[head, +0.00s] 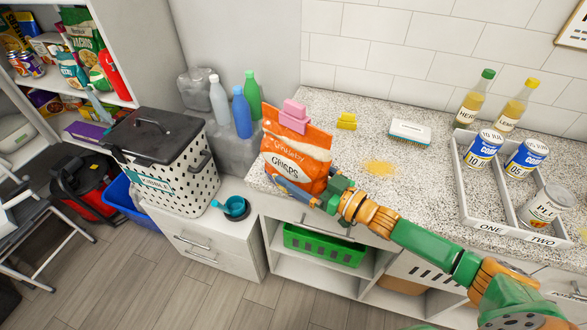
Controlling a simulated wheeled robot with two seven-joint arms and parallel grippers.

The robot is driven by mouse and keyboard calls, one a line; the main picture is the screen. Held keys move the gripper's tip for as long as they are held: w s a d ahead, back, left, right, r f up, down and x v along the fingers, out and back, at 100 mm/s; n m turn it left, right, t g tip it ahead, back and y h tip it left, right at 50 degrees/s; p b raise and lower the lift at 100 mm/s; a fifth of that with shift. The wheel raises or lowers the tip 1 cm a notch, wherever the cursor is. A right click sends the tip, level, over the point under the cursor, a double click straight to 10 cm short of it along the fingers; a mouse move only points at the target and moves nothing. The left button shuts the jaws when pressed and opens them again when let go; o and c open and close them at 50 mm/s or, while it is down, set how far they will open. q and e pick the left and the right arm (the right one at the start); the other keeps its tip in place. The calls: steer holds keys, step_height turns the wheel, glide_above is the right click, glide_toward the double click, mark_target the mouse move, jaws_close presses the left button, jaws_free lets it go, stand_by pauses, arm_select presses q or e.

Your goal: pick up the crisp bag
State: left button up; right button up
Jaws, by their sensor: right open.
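The orange crisp bag (298,155) stands upright at the left front corner of the speckled counter, its white label facing out. A pink clip (293,116) sits on its top edge. My right gripper (288,184) is open at the lower front of the bag, its arm reaching in from the lower right. The fingers overlap the bag's lower part in the head view, and I cannot tell whether they touch it. The bag's bottom is partly hidden behind the gripper. My left gripper is not in view.
A grey two-part tray (480,205) holds cans at right, with two bottles behind. A spotted kibble bin (170,170) stands left.

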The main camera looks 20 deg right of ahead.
steer(key=shift+s+d, duration=0.1)
steer(key=c, duration=0.8)
jaws_close()
